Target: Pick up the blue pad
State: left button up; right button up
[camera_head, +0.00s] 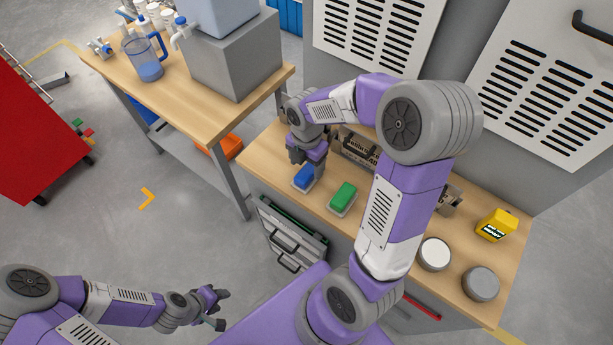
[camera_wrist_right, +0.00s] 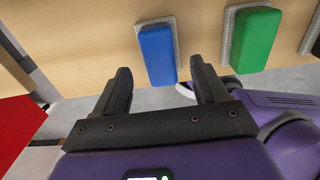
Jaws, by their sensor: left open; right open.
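The blue pad (camera_head: 303,176) lies on a light grey base near the front left edge of the wooden workbench (camera_head: 265,165). In the right wrist view the blue pad (camera_wrist_right: 157,54) is ahead of my right gripper (camera_wrist_right: 160,88), between the lines of its two fingers. The right gripper is open and empty, and it also shows in the head view (camera_head: 308,160) close to the pad, with the fingertips partly hidden. I cannot tell whether they touch it. My left gripper (camera_head: 222,308) is open and empty, low over the floor at the bottom left.
A green pad (camera_head: 343,196) on a similar base sits just right of the blue one. A second table (camera_head: 180,90) holds a blue pitcher (camera_head: 147,62).

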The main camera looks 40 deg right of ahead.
aim_at(307, 171)
notch_tip(307, 171, down, 4)
jog(key=shift+f+b, duration=0.25)
jog(key=shift+b, duration=0.4)
jog(key=shift+c, duration=0.4)
jog(key=c, duration=1)
